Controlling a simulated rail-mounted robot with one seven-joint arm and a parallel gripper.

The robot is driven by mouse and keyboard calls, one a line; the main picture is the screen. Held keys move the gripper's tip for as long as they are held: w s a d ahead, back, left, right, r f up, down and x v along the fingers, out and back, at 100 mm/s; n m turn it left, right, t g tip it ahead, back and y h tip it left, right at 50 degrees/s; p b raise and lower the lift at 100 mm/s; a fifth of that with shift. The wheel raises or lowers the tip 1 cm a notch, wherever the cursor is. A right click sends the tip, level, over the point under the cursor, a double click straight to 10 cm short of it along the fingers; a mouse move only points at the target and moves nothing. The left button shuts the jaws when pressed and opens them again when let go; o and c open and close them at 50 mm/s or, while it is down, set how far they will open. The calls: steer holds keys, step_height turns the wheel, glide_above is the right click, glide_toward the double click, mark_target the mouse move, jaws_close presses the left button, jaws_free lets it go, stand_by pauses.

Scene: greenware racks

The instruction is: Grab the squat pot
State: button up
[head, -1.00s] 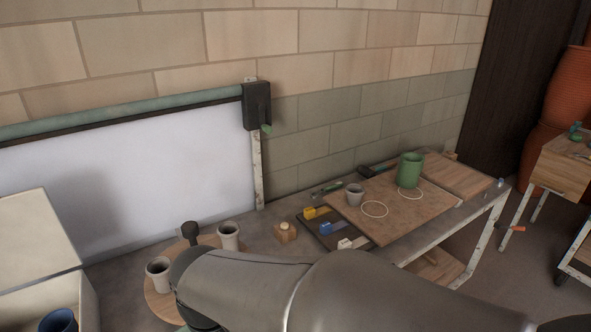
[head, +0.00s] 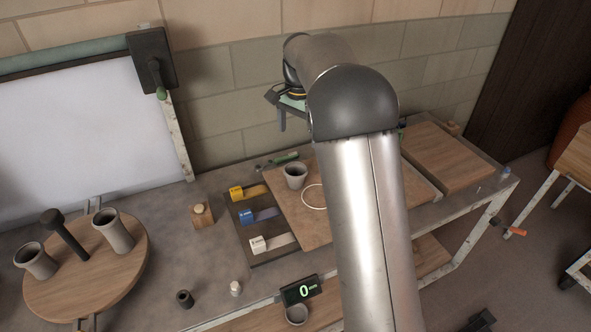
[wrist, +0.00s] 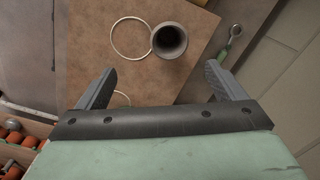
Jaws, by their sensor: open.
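A short grey pot (head: 295,175) stands upright on the wooden board (head: 282,206), beside a pale ring drawn on it. In the wrist view the pot (wrist: 169,40) is seen from above, its dark opening showing, just beyond my fingers. My gripper (wrist: 161,72) is open and empty, its two fingers spread, with the pot ahead of the gap and not between them. In the head view my gripper (head: 287,108) is above and behind the pot, partly hidden by my arm. Other grey cups (head: 113,232) and (head: 36,260) stand on a round wooden turntable (head: 85,291).
Yellow, blue and white blocks (head: 262,214) lie on a dark mat left of the board. A display (head: 301,290) reads 0, with another grey pot (head: 297,314) below it. A green-handled tool (wrist: 233,37) lies beside the board.

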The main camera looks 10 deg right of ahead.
mark_target(296, 169)
steer(key=shift+m, duration=0.4)
steer(key=w+f, duration=0.1)
steer(key=f, duration=0.3)
steer(key=f+p, duration=0.1)
steer(key=f, duration=0.3)
steer(key=w+f, duration=0.1)
steer(key=f, duration=0.3)
steer(key=shift+w+a, duration=0.35)
steer(key=shift+s+d+f+p, duration=0.15)
steer(key=shift+f+p, duration=0.45)
steer(key=shift+f, duration=1)
steer(key=shift+s+d+f+p, duration=0.1)
steer(key=shift+f+p, duration=0.45)
steer(key=shift+f, duration=1.05)
steer(key=c, duration=1.1)
